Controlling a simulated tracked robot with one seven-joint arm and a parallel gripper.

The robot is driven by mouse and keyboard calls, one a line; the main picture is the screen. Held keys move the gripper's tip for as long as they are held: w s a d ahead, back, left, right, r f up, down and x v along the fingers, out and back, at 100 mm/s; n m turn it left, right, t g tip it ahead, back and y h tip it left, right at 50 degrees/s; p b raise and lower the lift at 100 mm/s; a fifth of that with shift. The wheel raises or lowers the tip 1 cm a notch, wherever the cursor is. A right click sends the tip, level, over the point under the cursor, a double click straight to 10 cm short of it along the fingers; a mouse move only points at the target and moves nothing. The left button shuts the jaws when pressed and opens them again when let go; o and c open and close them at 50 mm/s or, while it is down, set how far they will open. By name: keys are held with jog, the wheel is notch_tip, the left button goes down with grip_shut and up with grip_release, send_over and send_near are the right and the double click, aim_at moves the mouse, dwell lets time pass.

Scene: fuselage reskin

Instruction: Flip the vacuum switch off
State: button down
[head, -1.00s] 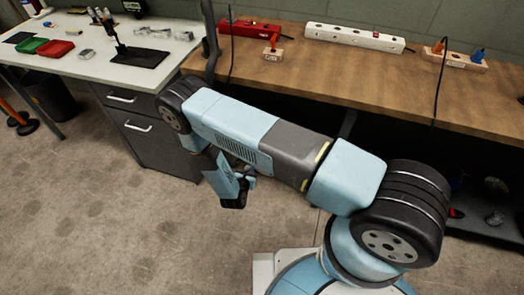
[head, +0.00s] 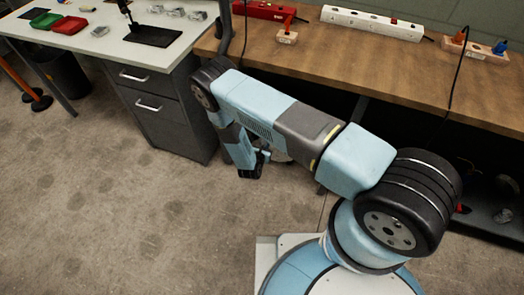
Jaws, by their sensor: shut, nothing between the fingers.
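No part can be told for certain as the vacuum switch. My gripper (head: 250,174) is shut and empty, low over the floor in front of the bench, well apart from these things.
A white table (head: 110,45) over a grey drawer cabinet (head: 160,110) stands at the left, with red and green trays on it. A black cable (head: 458,75) hangs over the bench front. A dark shelf lies under the bench.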

jog(key=w, duration=0.1)
jog(key=w+d, duration=0.1)
jog(key=w, duration=0.1)
jog(key=w+d, duration=0.1)
jog(key=w, duration=0.1)
jog(key=shift+w+f, duration=0.2)
jog(key=shift+w, duration=0.15)
dwell(0.4)
jog(key=shift+r, duration=0.15)
jog(key=shift+r, duration=0.7)
